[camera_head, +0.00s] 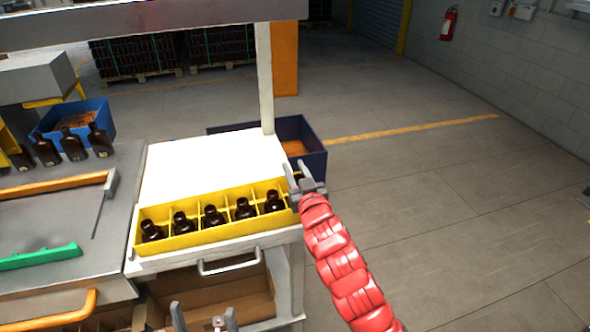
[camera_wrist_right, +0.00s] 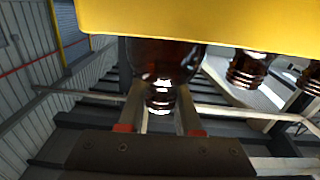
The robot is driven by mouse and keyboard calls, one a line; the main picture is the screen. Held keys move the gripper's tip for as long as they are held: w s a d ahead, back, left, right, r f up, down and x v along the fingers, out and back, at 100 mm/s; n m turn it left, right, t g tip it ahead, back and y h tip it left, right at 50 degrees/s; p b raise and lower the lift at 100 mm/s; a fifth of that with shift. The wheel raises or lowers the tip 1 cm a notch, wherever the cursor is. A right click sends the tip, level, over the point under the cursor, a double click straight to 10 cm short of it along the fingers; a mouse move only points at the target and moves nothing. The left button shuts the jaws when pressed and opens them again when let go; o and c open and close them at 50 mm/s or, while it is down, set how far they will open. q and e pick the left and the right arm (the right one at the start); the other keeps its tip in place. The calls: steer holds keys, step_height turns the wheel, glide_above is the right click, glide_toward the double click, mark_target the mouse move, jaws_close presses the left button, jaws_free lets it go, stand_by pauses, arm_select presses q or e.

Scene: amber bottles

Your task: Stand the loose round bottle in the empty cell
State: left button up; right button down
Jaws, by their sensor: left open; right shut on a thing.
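The yellow crate (camera_head: 190,240) stands on the white bench top with a row of dark amber bottles (camera_head: 213,217) in its cells. My right gripper (camera_head: 301,185) is at the crate's right end. In the right wrist view, this gripper (camera_wrist_right: 160,105) is shut on the neck of a round amber bottle (camera_wrist_right: 165,58). The crate wall (camera_wrist_right: 200,20) hides part of the held bottle's body, and other bottle necks (camera_wrist_right: 247,68) show beside it. I cannot tell whether its base touches the crate floor. My left gripper (camera_head: 205,319) is open and empty, low in front of the bench.
Several dark bottles (camera_head: 74,145) stand on the grey counter at left, near a blue bin (camera_head: 95,112). A dark blue bin (camera_head: 313,160) is behind the crate's right end. A bench handle (camera_head: 228,266) and cardboard box (camera_head: 255,295) are below. White bench top behind the crate is clear.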

steer(key=shift+f, duration=0.25)
steer(key=shift+f+b, duration=1.15)
steer(key=shift+f, duration=0.1)
steer(key=c, duration=0.5)
jaws_free()
steer(key=shift+s+d, duration=0.1)
steer(key=shift+s+d, duration=0.1)
steer(key=shift+s, duration=0.15)
steer(key=p+v, duration=0.9)
steer(key=v, duration=0.7)
steer(key=shift+s+d, duration=0.1)
steer(key=shift+s, duration=0.25)
